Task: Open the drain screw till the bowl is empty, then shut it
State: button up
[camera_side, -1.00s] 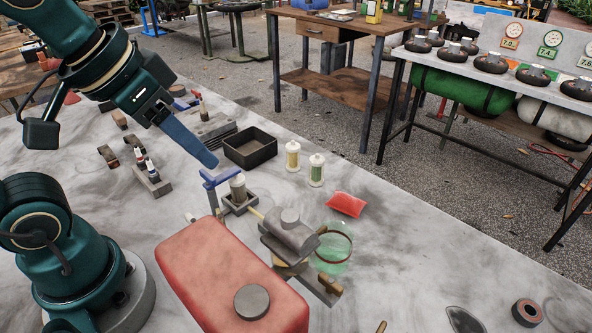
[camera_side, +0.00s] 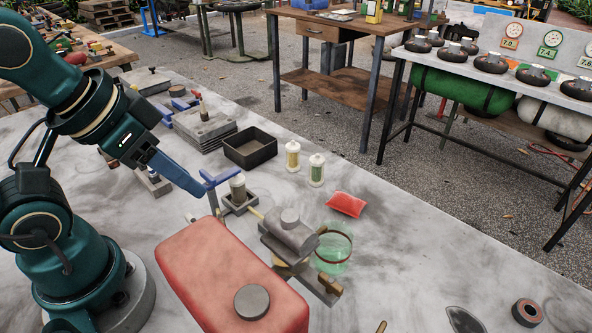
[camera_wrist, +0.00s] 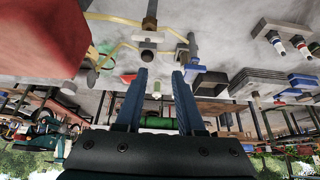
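My gripper (camera_wrist: 158,80) has its two blue fingers apart with nothing between them in the wrist view. In the side view its fingers (camera_side: 180,174) point down right, tips close to a blue bracket (camera_side: 217,178); I cannot tell if they touch. A clear greenish round vessel with a dark ring (camera_side: 334,264), possibly the bowl, is beside a grey cylindrical body (camera_side: 290,233), right of my gripper. Its liquid level cannot be made out. Brass fittings (camera_side: 329,287) sit below that body. I cannot pick out the drain screw for sure.
A red tank (camera_side: 213,268) with a grey cap lies in front. A dark open tray (camera_side: 250,147), two small capped jars (camera_side: 292,156) and a red packet (camera_side: 346,204) are behind. The table at the right front is mostly bare.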

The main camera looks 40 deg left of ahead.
jog(key=shift+o, duration=0.3)
jog(key=shift+r, duration=0.1)
jog(key=w+d+r+m+g+h, duration=0.1)
jog(key=w+d+r+m, duration=0.1)
jog(key=r+m, duration=0.15)
jog(key=w+d+r+m+g, duration=0.1)
jog(key=w+d+r+m, duration=0.15)
jog(key=r, duration=0.25)
jog(key=m+g+y, duration=0.1)
jog(key=m+g, duration=0.3)
jog(key=m, duration=0.8)
send_over(331, 281)
notch_tip(331, 281, down, 4)
jog(key=shift+f, duration=4.95)
grip_shut()
